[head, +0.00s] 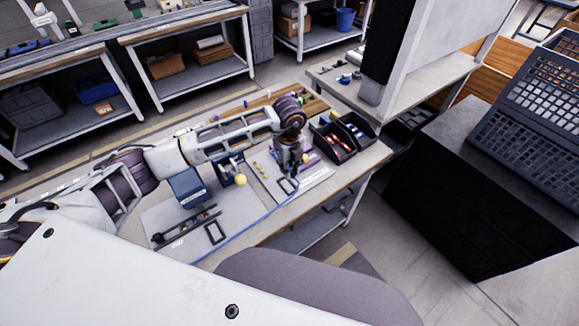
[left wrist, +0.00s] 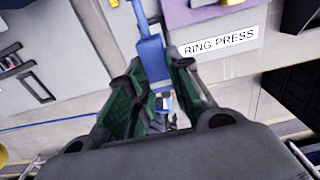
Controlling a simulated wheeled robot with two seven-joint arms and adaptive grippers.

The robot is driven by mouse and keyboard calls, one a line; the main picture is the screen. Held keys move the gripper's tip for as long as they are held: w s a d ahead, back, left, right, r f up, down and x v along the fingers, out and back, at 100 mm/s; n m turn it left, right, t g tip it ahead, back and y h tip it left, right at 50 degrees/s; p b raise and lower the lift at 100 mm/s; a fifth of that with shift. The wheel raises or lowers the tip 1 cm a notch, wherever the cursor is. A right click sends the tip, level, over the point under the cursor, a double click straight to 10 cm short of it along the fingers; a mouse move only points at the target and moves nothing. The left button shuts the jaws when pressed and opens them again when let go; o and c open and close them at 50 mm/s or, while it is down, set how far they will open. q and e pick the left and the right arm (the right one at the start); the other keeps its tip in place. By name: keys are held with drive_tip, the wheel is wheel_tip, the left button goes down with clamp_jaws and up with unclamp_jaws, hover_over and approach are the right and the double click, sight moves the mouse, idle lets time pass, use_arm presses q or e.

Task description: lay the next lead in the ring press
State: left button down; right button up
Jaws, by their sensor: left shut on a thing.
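My left gripper (head: 290,178) points down over the right part of the bench. It also shows in the left wrist view (left wrist: 152,82), its green-padded fingers closed around a blue piece (left wrist: 152,56) with a pale metal tip, which looks like the end of a lead. A thin blue lead (head: 245,229) runs from the bench's front edge up to the gripper in the head view. The ring press label (left wrist: 218,42) lies just right of the held piece, with a purple part (left wrist: 195,14) above it. The press itself is mostly cut off there. My right gripper is not in view.
Black bins (head: 335,148) with red and other parts stand right of the gripper. A blue box (head: 188,188) and a yellow ball (head: 240,180) stand to its left. A grey mat (head: 180,220) holds dark tools and a black frame (head: 214,232).

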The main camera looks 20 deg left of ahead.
use_arm(q)
drive_tip(key=shift+s, duration=0.1)
drive_tip(key=shift+f+b, duration=0.45)
drive_tip(key=shift+f, duration=0.2)
drive_tip(key=b, duration=0.4)
hover_over(289, 188)
drive_tip(key=shift+f, duration=3.1)
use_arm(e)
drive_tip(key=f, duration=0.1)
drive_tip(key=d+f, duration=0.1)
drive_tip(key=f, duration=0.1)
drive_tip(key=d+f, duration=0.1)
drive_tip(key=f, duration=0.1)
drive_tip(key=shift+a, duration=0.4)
